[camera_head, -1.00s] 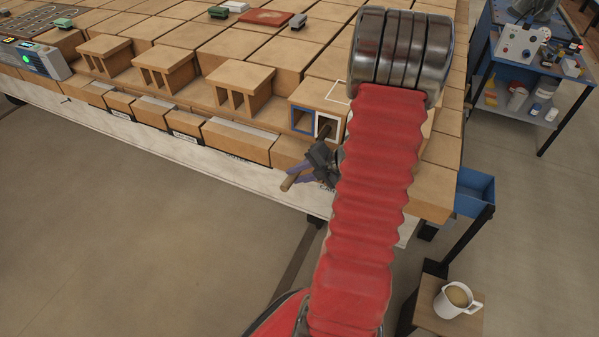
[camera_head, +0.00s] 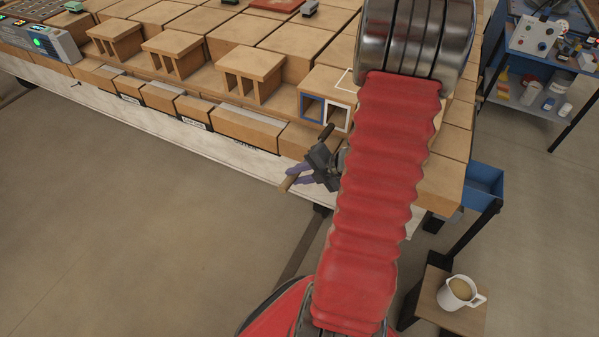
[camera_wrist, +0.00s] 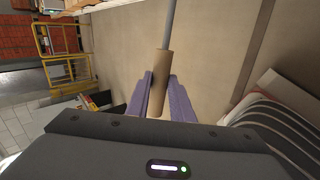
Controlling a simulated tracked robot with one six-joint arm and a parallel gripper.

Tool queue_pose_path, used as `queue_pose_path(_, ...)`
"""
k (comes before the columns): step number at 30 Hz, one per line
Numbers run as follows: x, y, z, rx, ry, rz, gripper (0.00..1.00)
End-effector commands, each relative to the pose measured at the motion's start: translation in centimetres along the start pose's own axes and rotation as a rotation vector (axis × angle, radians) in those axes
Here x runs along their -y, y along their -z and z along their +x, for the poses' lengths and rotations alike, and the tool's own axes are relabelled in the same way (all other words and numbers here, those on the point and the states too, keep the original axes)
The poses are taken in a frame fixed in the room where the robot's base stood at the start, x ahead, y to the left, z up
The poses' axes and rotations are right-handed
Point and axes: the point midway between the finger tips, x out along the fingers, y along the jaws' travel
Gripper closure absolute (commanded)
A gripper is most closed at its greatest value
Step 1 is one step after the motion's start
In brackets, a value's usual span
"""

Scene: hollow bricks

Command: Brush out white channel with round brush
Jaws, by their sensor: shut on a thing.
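The white channel (camera_head: 338,117) is a square opening with a white rim in the front of a tan hollow brick, right of a blue-rimmed one (camera_head: 311,108). The round brush has a dark head (camera_head: 326,131), which shows at the lower left of the white rim, seemingly outside the opening. Its wooden handle (camera_head: 288,183) sticks out toward the lower left. My gripper (camera_head: 300,173) has purple fingers and is shut on the handle. In the wrist view, the fingers (camera_wrist: 161,92) hold the wooden handle (camera_wrist: 162,70), with a grey rod (camera_wrist: 170,22) beyond; the brush head is out of view.
A blue bin (camera_head: 485,180) hangs at the table's right corner. A mug (camera_head: 460,292) stands on a small stand at the lower right. The floor on the left is clear.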

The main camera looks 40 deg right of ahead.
Motion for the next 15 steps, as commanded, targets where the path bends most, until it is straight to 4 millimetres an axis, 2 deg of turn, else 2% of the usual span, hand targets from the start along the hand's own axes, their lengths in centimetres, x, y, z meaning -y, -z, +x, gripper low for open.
queue_pose_path(15,0.2,2.9,-0.1,0.001,0.0,0.0,1.0)
